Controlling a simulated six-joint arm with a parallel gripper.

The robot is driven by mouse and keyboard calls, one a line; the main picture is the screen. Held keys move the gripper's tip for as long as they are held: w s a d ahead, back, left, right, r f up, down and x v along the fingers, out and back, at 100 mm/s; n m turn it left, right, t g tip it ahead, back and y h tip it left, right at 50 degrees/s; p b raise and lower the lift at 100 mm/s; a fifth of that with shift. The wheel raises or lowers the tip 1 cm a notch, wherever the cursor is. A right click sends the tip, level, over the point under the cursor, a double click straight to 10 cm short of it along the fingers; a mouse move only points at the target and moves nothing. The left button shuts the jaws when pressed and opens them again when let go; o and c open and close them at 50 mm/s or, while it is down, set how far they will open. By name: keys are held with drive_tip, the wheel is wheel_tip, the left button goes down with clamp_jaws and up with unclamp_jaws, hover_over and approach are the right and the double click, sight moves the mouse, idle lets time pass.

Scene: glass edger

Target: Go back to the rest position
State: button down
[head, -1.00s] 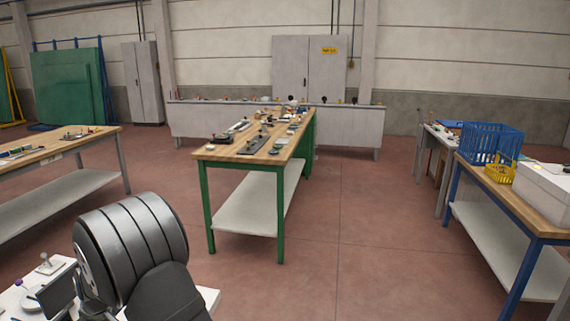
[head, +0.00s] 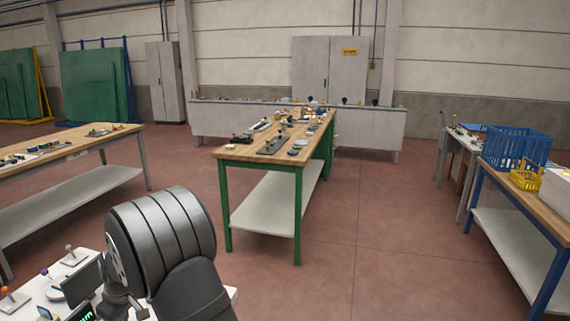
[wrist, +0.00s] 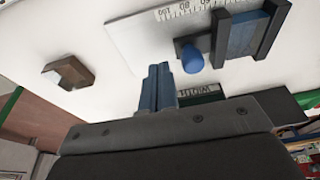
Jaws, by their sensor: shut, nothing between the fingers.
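My gripper (wrist: 160,85) shows in the wrist view with its two blue fingers pressed together and nothing between them. The fingers are over a white surface (wrist: 110,32). Beside them is a plate with a printed scale (wrist: 150,35), a blue round knob (wrist: 191,58) and dark upright bars (wrist: 268,35). A label reading WIDTH (wrist: 196,91) is partly hidden behind my gripper. In the head view only my grey arm shows at the lower left, and the fingers are out of sight.
A brown block (wrist: 68,73) is on the white surface. In the head view, a white panel (head: 40,290) with small levers is beside my arm. A green-legged bench (head: 225,152) with small parts stands ahead. A blue crate (head: 515,147) sits on the right bench. Red floor between is clear.

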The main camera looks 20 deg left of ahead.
drive_tip(key=shift+d+x, duration=0.25)
drive_tip(key=shift+x, duration=0.85)
drive_tip(key=shift+s+r, duration=0.1)
drive_tip(key=shift+s, duration=0.25)
drive_tip(key=a+r+v, duration=0.1)
drive_tip(key=a+v, duration=0.1)
drive_tip(key=v, duration=0.7)
drive_tip(key=w+f+m+t, duration=0.1)
drive_tip(key=w+f+m, duration=0.1)
drive_tip(key=w+f+m+t+y, duration=0.1)
drive_tip(key=w+f+m, duration=0.1)
drive_tip(key=w+m, duration=0.1)
drive_tip(key=shift+f, duration=0.2)
drive_tip(key=shift+m+t+y, duration=0.3)
drive_tip(key=shift+m+y, duration=0.1)
drive_tip(key=shift+m, duration=0.1)
drive_tip(key=f, duration=0.5)
drive_tip(key=shift+w, duration=0.2)
drive_tip(key=s, duration=0.4)
drive_tip(key=shift+s+f, duration=0.15)
drive_tip(key=shift+s, duration=0.1)
drive_tip(key=shift+r, duration=0.95)
drive_tip(key=c, duration=2.1)
unclamp_jaws()
